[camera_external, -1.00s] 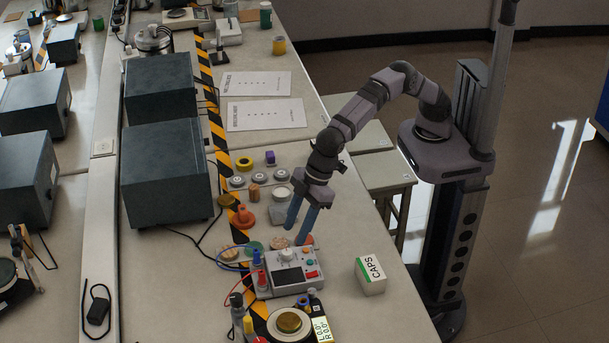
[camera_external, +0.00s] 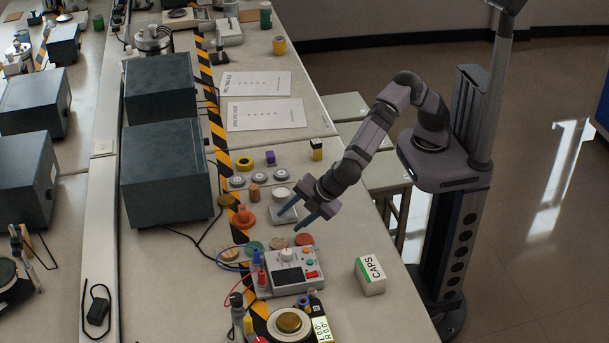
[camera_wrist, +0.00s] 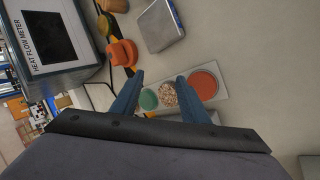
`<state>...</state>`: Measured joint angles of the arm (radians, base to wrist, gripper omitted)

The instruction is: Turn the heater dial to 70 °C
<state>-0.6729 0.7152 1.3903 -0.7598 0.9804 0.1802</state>
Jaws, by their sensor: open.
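A grey control box (camera_external: 268,291) stands near the front of the bench. It has a white round dial (camera_external: 287,254), a dark screen and red and green buttons. The dial's pointer and scale are too small to read, so its setting cannot be told. My gripper (camera_external: 290,221) is open and empty behind the box, its blue fingers tilted and apart from the dial. In the wrist view the two fingers (camera_wrist: 161,77) are spread before a tray (camera_wrist: 218,72) with green, speckled and orange discs. The dial does not show there.
A white CAPS box (camera_external: 370,275) stands right of the control box. A gold disc (camera_external: 289,321) on a round plate lies in front. An orange piece (camera_external: 243,218) and a small scale (camera_external: 283,214) are behind. Blue and red leads run left of the box.

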